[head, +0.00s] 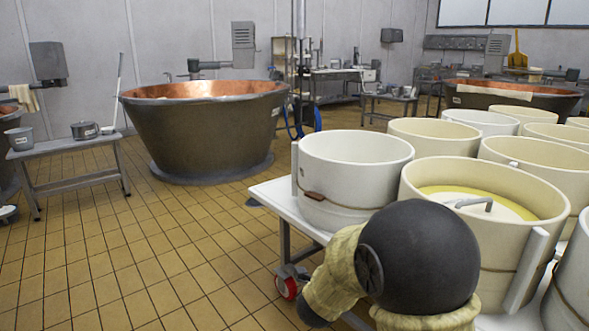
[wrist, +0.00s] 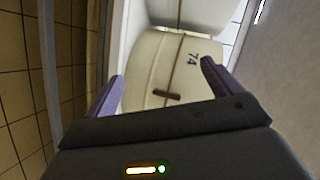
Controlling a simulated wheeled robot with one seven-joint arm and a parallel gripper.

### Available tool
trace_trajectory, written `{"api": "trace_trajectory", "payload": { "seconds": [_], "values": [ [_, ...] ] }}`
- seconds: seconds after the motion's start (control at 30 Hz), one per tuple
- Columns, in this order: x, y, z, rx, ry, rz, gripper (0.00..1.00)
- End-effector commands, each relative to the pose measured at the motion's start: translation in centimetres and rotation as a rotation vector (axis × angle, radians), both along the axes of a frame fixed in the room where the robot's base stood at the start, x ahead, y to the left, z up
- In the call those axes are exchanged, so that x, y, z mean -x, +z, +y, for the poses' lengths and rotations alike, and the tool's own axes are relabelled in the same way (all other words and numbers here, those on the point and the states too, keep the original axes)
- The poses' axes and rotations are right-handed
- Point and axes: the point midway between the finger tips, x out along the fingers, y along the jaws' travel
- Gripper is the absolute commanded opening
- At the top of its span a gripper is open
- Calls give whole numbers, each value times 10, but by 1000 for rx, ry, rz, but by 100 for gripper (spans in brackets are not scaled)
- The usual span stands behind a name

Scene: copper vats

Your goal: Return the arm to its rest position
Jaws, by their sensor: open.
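My gripper (wrist: 162,70) is open in the wrist view, its two purple fingers spread apart with nothing held between them. Beyond the fingers is a white round mould (wrist: 145,68) marked 74, with a brown cord and a toggle. I cannot tell how far the fingers are from it. In the head view my arm (head: 420,262), with a black rounded joint and pale sleeve, is bent low at the front of the mould table. My gripper is not visible in the head view.
The white table (head: 270,193) on red castors carries several cream moulds; the near one (head: 412,185) holds yellow contents and a handled lid. A large copper-lined vat (head: 205,130) stands at the back left. A bench (head: 65,148) with pots is at far left. Tiled floor between is clear.

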Motion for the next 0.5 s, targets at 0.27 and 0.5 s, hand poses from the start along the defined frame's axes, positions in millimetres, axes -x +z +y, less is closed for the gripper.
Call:
{"api": "trace_trajectory", "payload": {
  "seconds": [0.27,0.5],
  "values": [
    [29,0,26,181,481,382,90],
    [98,-13,33,391,896,726,90]
  ]
}}
